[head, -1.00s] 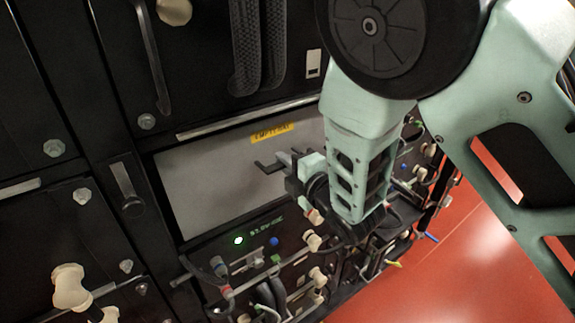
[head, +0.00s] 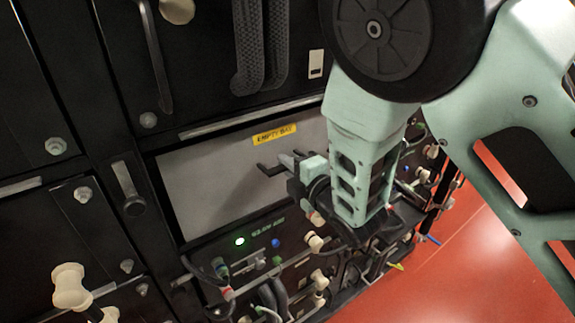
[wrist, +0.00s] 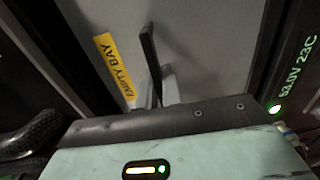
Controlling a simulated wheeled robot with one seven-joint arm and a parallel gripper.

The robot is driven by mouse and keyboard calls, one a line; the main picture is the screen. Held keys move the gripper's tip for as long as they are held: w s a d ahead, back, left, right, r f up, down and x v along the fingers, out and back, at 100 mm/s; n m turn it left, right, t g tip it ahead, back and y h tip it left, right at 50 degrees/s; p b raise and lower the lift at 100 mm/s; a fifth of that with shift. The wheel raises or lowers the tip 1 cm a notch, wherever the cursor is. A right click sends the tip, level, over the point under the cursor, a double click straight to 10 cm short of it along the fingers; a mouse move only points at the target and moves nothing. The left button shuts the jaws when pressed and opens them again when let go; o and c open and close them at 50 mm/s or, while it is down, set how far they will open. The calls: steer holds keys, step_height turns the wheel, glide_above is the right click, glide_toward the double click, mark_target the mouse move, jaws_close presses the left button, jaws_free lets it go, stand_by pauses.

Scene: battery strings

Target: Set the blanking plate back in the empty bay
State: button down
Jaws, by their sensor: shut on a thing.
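The blanking plate (head: 205,186) is a flat grey panel with a yellow "EMPTY BAY" label (head: 274,134) and a dark handle (head: 270,169). In the head view it lies across the bay opening in the black rack. My gripper (head: 290,165) is at the plate's handle, shut on it. In the wrist view the plate (wrist: 205,45) fills the middle, with its label at left and the dark handle (wrist: 150,60) rising from behind my gripper's body. I cannot tell how deep the plate sits in the bay.
Below the plate is a module with a green light (head: 239,241), a display, cables and cream connectors (head: 315,242). Thick braided cables (head: 260,50) hang above. A cream knob (head: 70,287) sticks out at lower left. Red floor (head: 450,265) is open at right.

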steer(key=shift+r, duration=0.15)
steer(key=c, duration=1.5)
jaws_free()
steer(key=shift+f, duration=0.2)
steer(key=v, duration=0.3)
steer(key=p+v, duration=0.1)
steer(key=v, duration=0.2)
steer(key=p+v, duration=0.1)
steer(key=v, duration=0.2)
steer(key=shift+s+d+r, duration=0.1)
steer(key=shift+s+r, duration=0.1)
steer(key=shift+r, duration=0.2)
steer(key=p+v, duration=0.2)
steer(key=p, duration=0.5)
steer(key=shift+s+d+f+p, duration=0.15)
steer(key=shift+d+p, duration=0.05)
steer(key=shift+p, duration=0.15)
